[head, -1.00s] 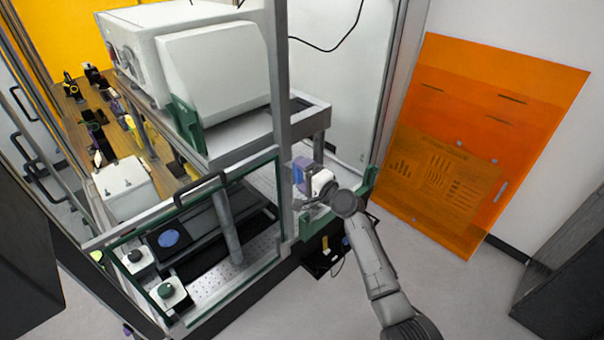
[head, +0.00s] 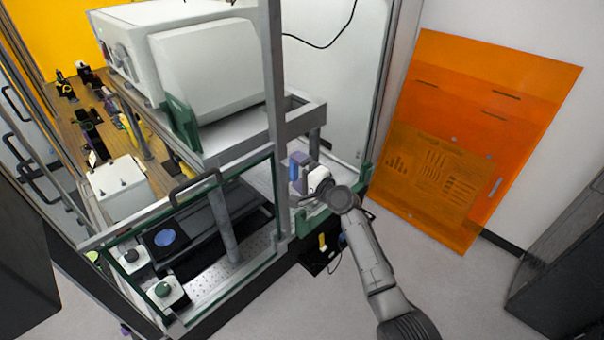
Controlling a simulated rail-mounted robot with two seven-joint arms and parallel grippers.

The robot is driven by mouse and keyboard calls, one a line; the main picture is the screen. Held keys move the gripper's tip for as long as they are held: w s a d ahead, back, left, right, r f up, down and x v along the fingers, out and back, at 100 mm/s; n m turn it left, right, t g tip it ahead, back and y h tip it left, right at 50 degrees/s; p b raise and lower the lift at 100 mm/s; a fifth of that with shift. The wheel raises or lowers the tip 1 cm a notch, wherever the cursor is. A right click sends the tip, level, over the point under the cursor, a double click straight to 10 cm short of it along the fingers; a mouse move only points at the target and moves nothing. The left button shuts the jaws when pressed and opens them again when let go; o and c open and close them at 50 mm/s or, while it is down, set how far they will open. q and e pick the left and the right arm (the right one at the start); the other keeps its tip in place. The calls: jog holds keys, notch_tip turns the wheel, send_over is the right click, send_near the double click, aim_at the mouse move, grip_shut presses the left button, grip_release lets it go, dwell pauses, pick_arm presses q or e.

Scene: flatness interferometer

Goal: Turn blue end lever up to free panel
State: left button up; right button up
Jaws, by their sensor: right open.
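The blue end lever (head: 294,171) shows as a small upright blue piece on a purple-grey block, just right of the frame post. My right gripper (head: 303,196) is at the right end of the enclosure, just below and in front of the blue piece. Its fingers point left and are open. I cannot tell whether they touch the lever. The white wrist housing hides part of the block. The clear green-edged panel (head: 274,200) stands at the front of the enclosure, with a dark handle (head: 195,188) on its top edge. My left gripper is not in view.
A large white instrument (head: 210,75) sits on a grey shelf above. A vertical metal post (head: 273,110) stands close left of my right gripper. Orange sheets (head: 470,140) lean on the right wall. The floor at front right is clear.

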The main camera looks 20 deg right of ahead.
jog(key=b+v, duration=0.1)
jog(key=v, duration=1.2)
jog(key=shift+s+b, duration=0.35)
jog(key=shift+s, duration=0.05)
jog(key=shift+d, duration=0.15)
